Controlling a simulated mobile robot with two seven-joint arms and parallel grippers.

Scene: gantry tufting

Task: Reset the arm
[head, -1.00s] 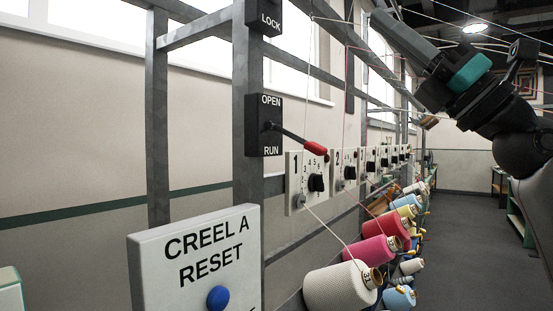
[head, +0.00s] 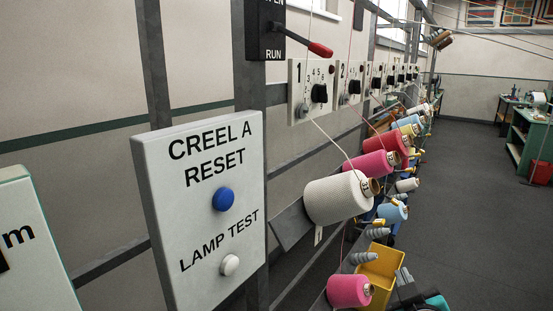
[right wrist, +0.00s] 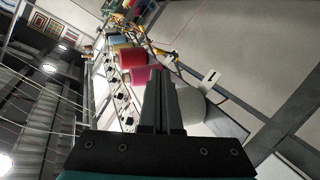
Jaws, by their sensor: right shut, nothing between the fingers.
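A lever with a red grip (head: 320,48) juts from a black switch box (head: 265,30) marked OPEN and RUN. It slopes down to the right. A white panel (head: 165,235) below carries a blue CREEL A RESET button (head: 222,199) and a white LAMP TEST button (head: 229,265). My right gripper (head: 404,279) shows at the bottom edge, right of a yellow bin, apart from lever and panel. In the right wrist view its fingers (right wrist: 160,82) are shut and empty, with yarn cones beyond. My left gripper is not in view.
Numbered dial plates (head: 311,92) line the grey frame. Yarn cones, a white one (head: 332,199) nearest, stick out below them. A yellow bin (head: 380,271) and a pink cone (head: 348,291) are low down. Grey floor (head: 465,200) lies open at right, with a green bench (head: 530,140) beyond.

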